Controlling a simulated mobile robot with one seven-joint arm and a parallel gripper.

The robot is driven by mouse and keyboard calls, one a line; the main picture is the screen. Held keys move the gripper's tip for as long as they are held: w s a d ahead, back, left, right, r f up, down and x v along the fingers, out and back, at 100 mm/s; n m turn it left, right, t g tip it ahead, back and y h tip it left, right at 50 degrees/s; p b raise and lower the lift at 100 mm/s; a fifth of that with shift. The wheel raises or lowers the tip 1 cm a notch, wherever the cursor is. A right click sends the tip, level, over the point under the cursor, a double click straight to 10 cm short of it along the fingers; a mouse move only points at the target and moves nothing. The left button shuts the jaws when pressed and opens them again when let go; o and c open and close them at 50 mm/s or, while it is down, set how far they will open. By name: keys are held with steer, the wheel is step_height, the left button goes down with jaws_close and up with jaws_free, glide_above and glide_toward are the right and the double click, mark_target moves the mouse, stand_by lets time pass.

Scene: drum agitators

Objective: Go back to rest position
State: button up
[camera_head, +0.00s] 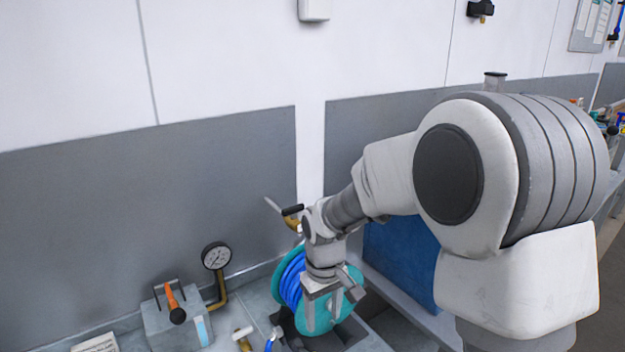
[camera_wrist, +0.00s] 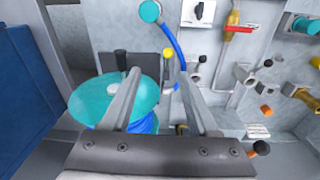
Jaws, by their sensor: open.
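My gripper (camera_head: 335,305) reaches down over the bench at the lower middle of the head view, in front of a teal reel wound with blue hose (camera_head: 290,285). In the wrist view my gripper (camera_wrist: 160,85) shows two grey fingers spread apart with nothing between them. The teal reel (camera_wrist: 90,100) lies under and left of the left finger, partly hidden by it. I cannot tell whether the finger touches the reel.
A pressure gauge (camera_head: 216,256) on a brass pipe and a grey box with an orange-handled lever (camera_head: 172,300) stand left of the reel. A blue panel (camera_head: 402,258) is behind my arm. Valves and a red handle (camera_wrist: 238,29) show in the wrist view.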

steer(key=s+d+r+m+t+b, duration=0.2)
steer(key=s+d+r+m, duration=0.1)
steer(key=s+d+r, duration=0.5)
steer(key=s+d+r+m+t, duration=0.1)
steer(key=s+d+r, duration=0.1)
steer(key=s, duration=0.4)
steer(key=s+d+r+m+t+b, duration=0.1)
steer(key=s+r+m+t, duration=0.1)
steer(key=s, duration=0.4)
steer(key=shift+d+r+b, duration=0.3)
steer(key=shift+d, duration=0.1)
